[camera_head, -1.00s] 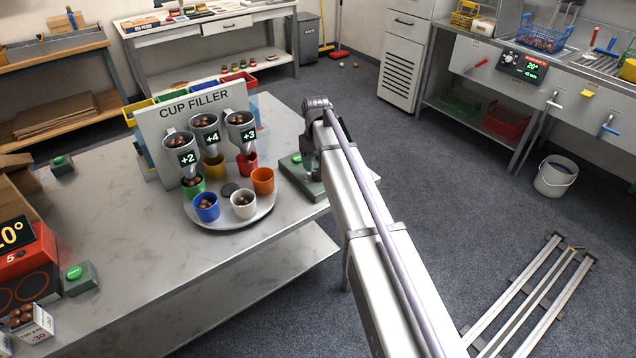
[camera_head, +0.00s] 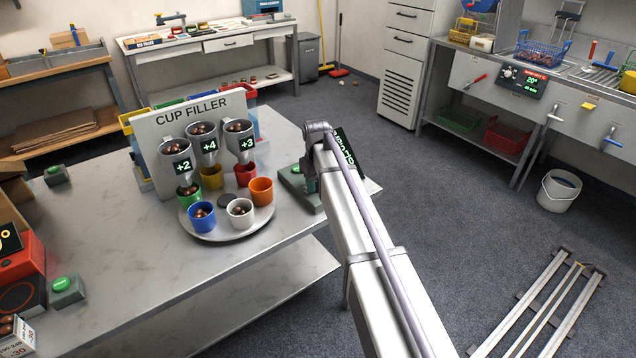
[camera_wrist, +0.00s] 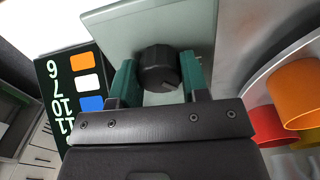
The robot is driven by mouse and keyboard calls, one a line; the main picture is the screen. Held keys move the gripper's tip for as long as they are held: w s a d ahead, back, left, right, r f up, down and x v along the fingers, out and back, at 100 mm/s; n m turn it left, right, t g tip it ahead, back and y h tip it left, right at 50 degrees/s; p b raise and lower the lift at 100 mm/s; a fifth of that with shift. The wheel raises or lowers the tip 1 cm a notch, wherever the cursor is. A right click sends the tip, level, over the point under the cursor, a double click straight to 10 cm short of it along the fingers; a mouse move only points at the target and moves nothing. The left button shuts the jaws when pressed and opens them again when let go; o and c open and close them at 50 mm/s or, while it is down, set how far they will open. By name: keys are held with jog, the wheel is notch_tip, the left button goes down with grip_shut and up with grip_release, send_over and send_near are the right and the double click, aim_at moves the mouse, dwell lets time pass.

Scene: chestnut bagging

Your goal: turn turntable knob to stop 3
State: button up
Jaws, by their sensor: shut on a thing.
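A round black knob (camera_wrist: 160,58) with a pointer ridge stands on a grey-green box in the wrist view. My gripper (camera_wrist: 158,72) is shut on the knob, one green finger on each side. In the head view my arm hides the knob, and only part of its box (camera_head: 293,181) shows at the table's right edge. The grey round turntable (camera_head: 225,230) carries several cups. A green cup (camera_head: 188,197) is under the +2 funnel, a yellow cup (camera_head: 211,178) under +4 and a red cup (camera_head: 244,174) under +3. Blue, white and orange cups are in front.
A dark display (camera_wrist: 70,105) with orange, white and blue squares and numbers stands beside the knob box. It shows partly behind my arm in the head view (camera_head: 348,158). The cup filler panel (camera_head: 160,150) stands behind the turntable.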

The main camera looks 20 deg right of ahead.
aim_at(317, 182)
jog(key=shift+m, duration=0.4)
jog(key=shift+c, duration=0.2)
jog(key=shift+m, duration=2.4)
jog(key=o, duration=0.9)
notch_tip(317, 182, up, 11)
jog(key=p, duration=1.1)
jog(key=shift+a, duration=0.15)
jog(key=shift+f, duration=0.1)
